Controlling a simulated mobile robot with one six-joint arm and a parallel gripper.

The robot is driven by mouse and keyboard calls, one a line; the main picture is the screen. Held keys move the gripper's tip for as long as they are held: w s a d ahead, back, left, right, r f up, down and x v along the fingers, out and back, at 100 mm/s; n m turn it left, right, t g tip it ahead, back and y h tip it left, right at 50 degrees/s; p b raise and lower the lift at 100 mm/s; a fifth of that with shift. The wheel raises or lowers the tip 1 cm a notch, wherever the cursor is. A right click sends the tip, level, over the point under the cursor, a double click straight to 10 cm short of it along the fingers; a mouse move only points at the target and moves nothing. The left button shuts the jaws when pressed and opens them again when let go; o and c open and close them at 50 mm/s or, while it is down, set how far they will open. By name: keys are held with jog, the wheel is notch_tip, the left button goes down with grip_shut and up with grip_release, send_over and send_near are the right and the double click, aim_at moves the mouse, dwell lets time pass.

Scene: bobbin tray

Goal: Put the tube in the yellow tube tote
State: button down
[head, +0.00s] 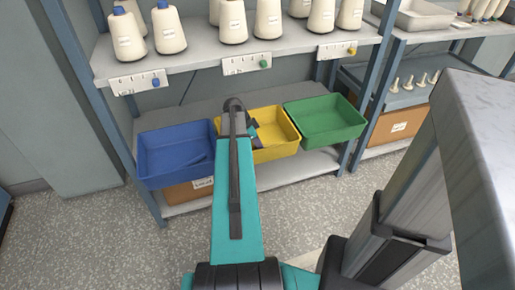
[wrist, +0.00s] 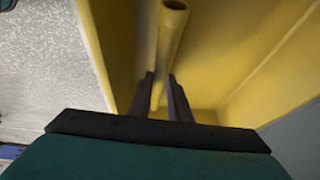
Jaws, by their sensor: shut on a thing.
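The tube (wrist: 171,35) is yellow and hollow, with its open end facing up in the wrist view. My gripper (wrist: 160,78) is shut on it, with one dark finger on each side. The yellow tube tote (head: 281,128) stands between a blue and a green tote on the lower shelf. In the wrist view its yellow walls (wrist: 265,75) surround the fingers and tube on the right and behind. In the head view my gripper (head: 253,128) is at the tote's left part, mostly hidden by my arm, and the tube cannot be made out. I cannot tell whether the tube touches the tote.
A blue tote (head: 175,153) stands left of the yellow one and a green tote (head: 326,119) right. The upper shelf (head: 200,62) with several white cones hangs above and behind. Blue rack posts (head: 118,120) stand at the sides. Cardboard boxes sit below.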

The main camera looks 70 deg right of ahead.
jog(key=shift+w+g, duration=0.35)
jog(key=shift+g, duration=0.25)
jog(key=shift+f, duration=0.25)
jog(key=shift+s+f, duration=0.1)
jog(key=shift+f, duration=1)
jog(key=shift+f+b, duration=0.15)
jog(key=shift+b, duration=0.2)
jog(key=c, duration=1.6)
grip_release()
jog(key=shift+c, duration=0.2)
jog(key=shift+r, duration=0.2)
jog(key=p+v, duration=0.1)
jog(key=v, duration=1.1)
jog(key=shift+a+f, duration=0.1)
jog(key=shift+f, duration=0.05)
